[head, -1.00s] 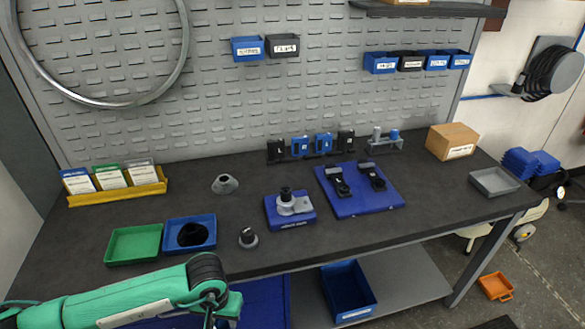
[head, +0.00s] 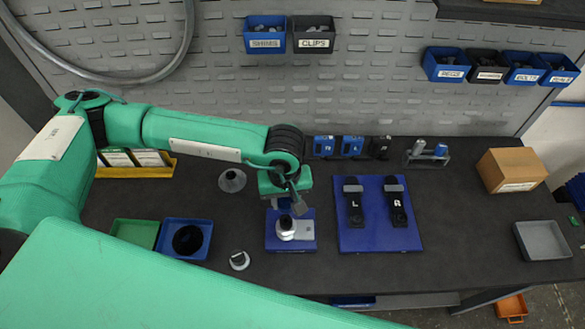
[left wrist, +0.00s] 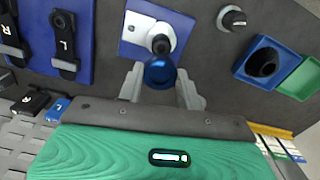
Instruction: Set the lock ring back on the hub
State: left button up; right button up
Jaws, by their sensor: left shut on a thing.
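The hub (head: 286,227) is a light grey round part with a dark post on a blue stand (head: 305,246), at the middle of the bench. It also shows in the left wrist view (left wrist: 147,27). My left gripper (head: 299,206) is over the far side of the stand, fingers down. In the left wrist view its fingers (left wrist: 160,84) are shut on a dark blue round piece, which I take to be the lock ring (left wrist: 159,72). It appears beside the hub's post; the height gap between them cannot be told. The head view hides the ring. My right gripper is out of view.
A blue tray (head: 207,224) with a black round part and a green tray (head: 118,231) lie left. A blue board (head: 376,239) with two L and R parts lies right; a cardboard box (head: 510,170) is farther right.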

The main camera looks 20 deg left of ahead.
pick_arm(q)
jog(key=shift+r, duration=0.1)
jog(key=shift+s+f, duration=0.2)
jog(key=shift+s, duration=0.1)
jog(key=shift+f, duration=0.2)
jog(key=shift+w+f, duration=0.1)
jog(key=shift+f, duration=0.6)
jog(key=shift+f+b, duration=0.3)
jog(key=shift+f, duration=0.35)
jog(key=shift+f+b, duration=1.1)
jog(key=shift+b, duration=0.1)
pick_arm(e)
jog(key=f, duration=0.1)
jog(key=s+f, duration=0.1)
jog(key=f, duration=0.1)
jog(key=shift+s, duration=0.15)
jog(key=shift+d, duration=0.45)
